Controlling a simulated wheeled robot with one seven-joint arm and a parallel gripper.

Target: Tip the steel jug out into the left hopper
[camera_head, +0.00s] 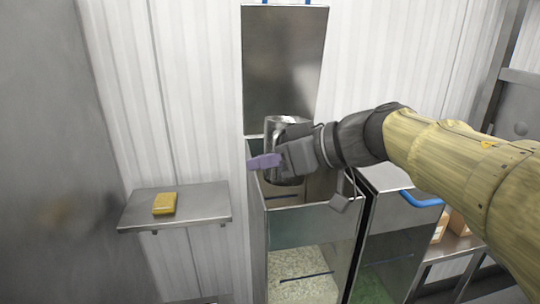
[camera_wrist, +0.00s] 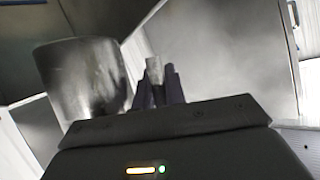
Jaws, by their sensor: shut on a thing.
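The steel jug (camera_head: 283,133) is held by my gripper (camera_head: 266,161) above the open left hopper. It looks about upright in the head view. The jug also shows in the wrist view (camera_wrist: 82,78), left of the fingers, and my gripper (camera_wrist: 158,85) looks closed around a narrow grey part, likely the jug's handle. What is inside the jug cannot be seen. The left hopper (camera_head: 312,222) is a tall steel bin with its lid (camera_head: 284,70) raised against the wall. Pale grains show through its lower front window.
A second hopper (camera_head: 385,235) stands to the right, with its lid down, a blue handle (camera_head: 422,198) and green contents low in front. A steel wall shelf (camera_head: 205,205) at the left carries a yellow sponge-like block (camera_head: 165,203). Cartons (camera_head: 458,225) sit at the far right.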

